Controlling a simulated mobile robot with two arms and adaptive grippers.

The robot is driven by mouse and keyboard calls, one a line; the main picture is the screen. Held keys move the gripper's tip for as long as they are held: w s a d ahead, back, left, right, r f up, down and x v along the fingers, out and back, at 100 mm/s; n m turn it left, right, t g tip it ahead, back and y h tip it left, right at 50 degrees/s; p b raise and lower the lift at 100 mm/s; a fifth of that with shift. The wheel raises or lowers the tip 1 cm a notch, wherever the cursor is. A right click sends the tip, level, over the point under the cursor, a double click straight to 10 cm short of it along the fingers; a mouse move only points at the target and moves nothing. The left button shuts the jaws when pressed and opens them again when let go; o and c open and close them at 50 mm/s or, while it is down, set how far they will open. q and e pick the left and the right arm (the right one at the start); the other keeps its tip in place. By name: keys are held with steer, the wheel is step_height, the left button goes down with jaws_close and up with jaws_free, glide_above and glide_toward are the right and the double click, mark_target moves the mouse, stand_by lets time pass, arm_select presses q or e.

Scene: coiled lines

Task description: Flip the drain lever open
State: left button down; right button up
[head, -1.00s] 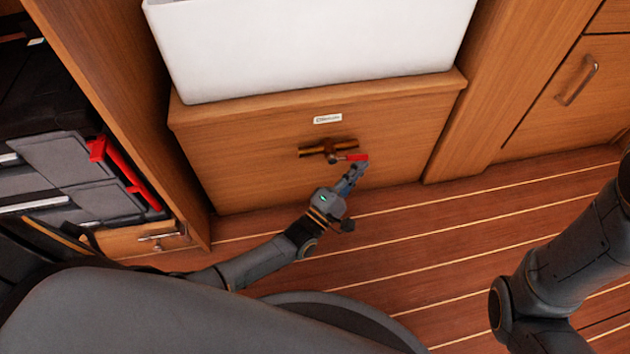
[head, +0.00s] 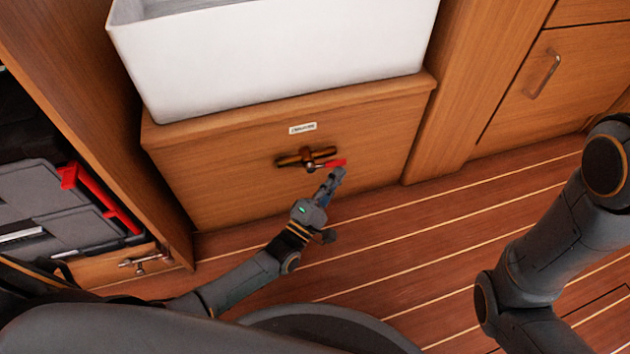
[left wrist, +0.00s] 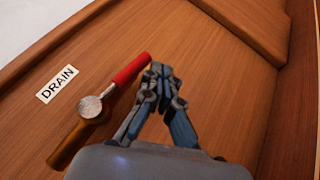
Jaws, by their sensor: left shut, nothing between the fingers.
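The drain lever has a red handle (head: 335,163) on a metal valve on the wooden front panel below the white basin. In the left wrist view the red handle (left wrist: 131,69) points up and right from the round silver hub (left wrist: 90,106), in line with the brass pipe (left wrist: 68,144). A label reading DRAIN (left wrist: 57,84) is beside it. My left gripper (head: 338,173) is shut and empty, its tips just below the red handle's end. In the wrist view the fingertips (left wrist: 157,70) are close to the handle's right; contact is unclear. My right gripper is not seen.
The white basin (head: 280,55) stands above the panel. A cabinet with a red-latched grey case (head: 75,205) is at the left, and a cabinet door (head: 540,85) is at the right. The striped wooden floor (head: 400,235) is clear between my arms.

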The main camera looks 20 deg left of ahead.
arm_select(q)
steer(key=v, duration=1)
steer(key=shift+s+f, duration=0.2)
steer(key=shift+s, duration=0.15)
steer(key=shift+a, duration=0.1)
